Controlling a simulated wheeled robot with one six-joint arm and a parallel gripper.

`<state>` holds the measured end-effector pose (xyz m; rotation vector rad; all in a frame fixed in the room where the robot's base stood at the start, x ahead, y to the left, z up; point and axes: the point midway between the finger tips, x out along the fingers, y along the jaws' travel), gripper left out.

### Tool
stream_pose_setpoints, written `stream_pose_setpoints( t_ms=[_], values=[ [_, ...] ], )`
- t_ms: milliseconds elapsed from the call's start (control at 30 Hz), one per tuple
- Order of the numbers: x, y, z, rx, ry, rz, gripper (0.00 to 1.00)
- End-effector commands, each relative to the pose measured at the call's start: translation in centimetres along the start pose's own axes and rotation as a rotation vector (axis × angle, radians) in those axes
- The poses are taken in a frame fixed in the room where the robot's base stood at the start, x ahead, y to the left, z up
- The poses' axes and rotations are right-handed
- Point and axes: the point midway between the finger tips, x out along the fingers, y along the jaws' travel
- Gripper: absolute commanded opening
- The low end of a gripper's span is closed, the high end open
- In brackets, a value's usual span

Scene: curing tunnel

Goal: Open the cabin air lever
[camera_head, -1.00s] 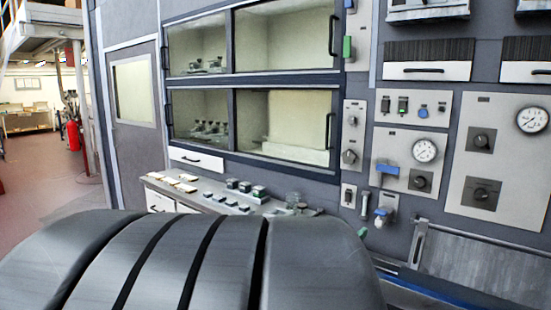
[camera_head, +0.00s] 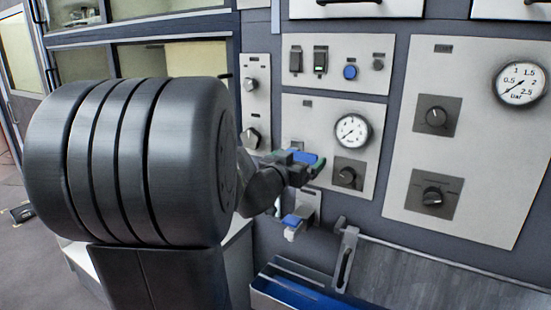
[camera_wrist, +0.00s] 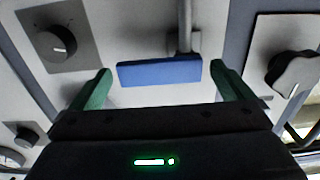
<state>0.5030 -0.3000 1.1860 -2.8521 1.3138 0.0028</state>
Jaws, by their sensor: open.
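A blue lever handle (camera_head: 305,157) is on the grey panel with the round gauge; my gripper (camera_head: 308,160) is in front of it and partly hides it. In the wrist view the blue handle (camera_wrist: 158,71) lies as a flat bar between the two green fingertips of my open gripper (camera_wrist: 160,76). Gaps show at both ends of the bar, and a grey stem runs from its right part. A second blue lever (camera_head: 291,220) sits lower, below the gauge panel. I cannot read which lever is the cabin air one.
A pressure gauge (camera_head: 352,131) and a dark knob (camera_head: 348,174) are right of the handle. A knob (camera_head: 250,138) on a narrow panel is to the left. A blue-edged tray (camera_head: 300,285) and a slotted bracket (camera_head: 345,258) are below.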

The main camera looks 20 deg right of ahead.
Motion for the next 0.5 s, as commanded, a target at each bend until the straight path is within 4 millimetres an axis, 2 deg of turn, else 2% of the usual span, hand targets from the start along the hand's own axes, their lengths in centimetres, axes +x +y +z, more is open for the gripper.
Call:
stream_pose_setpoints(
  t_ms=[200,500],
  values=[
    [1.7,0.0,0.0,-0.001,0.000,0.000,1.00],
    [1.9,0.0,0.0,-0.001,0.000,-0.001,1.00]
  ],
)
